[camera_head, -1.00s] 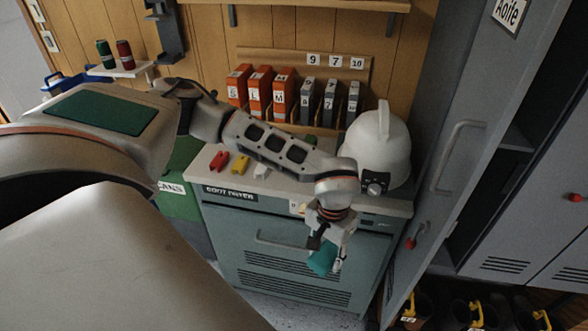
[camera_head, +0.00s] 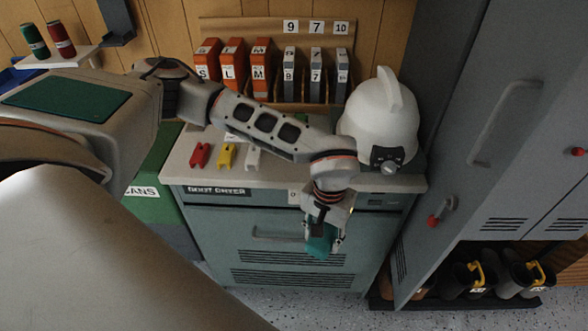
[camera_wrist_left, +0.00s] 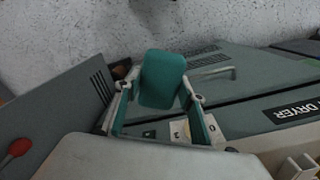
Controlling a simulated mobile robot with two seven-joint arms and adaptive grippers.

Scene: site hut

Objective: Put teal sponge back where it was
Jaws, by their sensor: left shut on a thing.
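The teal sponge (camera_head: 322,241) is held between the fingers of my left gripper (camera_head: 324,236), in front of the boot dryer's front face and below its top edge. In the left wrist view the sponge (camera_wrist_left: 162,79) stands out beyond the fingertips of the left gripper (camera_wrist_left: 160,95), and the fingers are shut on it from both sides. Part of the sponge is hidden by the gripper in the head view. My right gripper is not in view.
The boot dryer (camera_head: 270,220) has a white helmet (camera_head: 380,125), clips in red (camera_head: 200,154), yellow (camera_head: 227,156) and white, and binders (camera_head: 262,66) on or behind its top. A grey locker door (camera_head: 470,150) stands at the right, boots (camera_head: 478,275) below. Green bin (camera_head: 150,195) at left.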

